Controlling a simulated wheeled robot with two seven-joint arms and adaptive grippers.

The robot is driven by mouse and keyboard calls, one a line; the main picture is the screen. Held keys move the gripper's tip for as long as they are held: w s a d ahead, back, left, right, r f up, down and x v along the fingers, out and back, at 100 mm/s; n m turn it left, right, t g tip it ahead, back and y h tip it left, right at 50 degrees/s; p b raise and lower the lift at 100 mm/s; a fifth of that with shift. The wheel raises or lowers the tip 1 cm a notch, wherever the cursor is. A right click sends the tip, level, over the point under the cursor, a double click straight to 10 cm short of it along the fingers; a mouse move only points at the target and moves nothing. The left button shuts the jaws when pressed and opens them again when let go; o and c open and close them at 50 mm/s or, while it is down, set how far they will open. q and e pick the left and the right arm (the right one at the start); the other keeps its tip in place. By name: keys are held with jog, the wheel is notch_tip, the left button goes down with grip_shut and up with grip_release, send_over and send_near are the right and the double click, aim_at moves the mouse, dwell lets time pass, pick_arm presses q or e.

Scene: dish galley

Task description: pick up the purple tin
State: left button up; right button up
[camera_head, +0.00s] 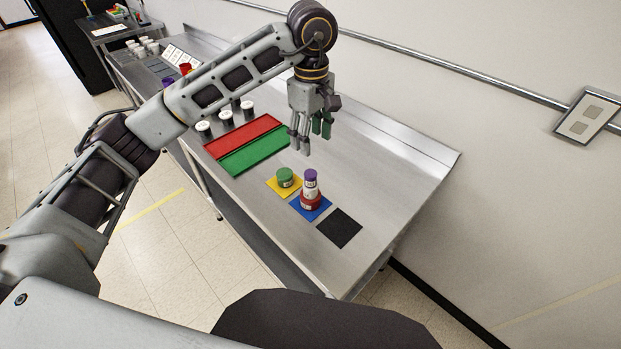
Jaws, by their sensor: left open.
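A slim tin with a purple top (310,175) and a pale label stands upright on a wider red tin (311,201). The red tin rests on a blue square (324,212) on the steel table. My left gripper (312,140) is open and points down above the table, behind and above the purple-topped tin and apart from it. No tin shows between its fingers. Another purple item (167,82) is partly hidden behind my left arm, farther back. My right gripper is not in view.
A green tin (285,177) stands on a yellow square (271,186) beside the stack. A black square (339,229) is bare. Red (243,137) and green (255,151) strips lie farther back, near several white-and-dark tins (226,119). The steel table (385,170) is clear toward the wall.

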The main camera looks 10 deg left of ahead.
aim_at(310, 173)
pick_arm(q)
jog(key=shift+f, duration=0.15)
jog(key=shift+f+p, duration=0.6)
jog(key=shift+f, duration=3.55)
jog(key=shift+f, duration=0.2)
jog(key=shift+a+f+p, duration=0.1)
jog(key=shift+f+p, duration=0.6)
jog(key=shift+f, duration=1.7)
jog(key=c, duration=1.2)
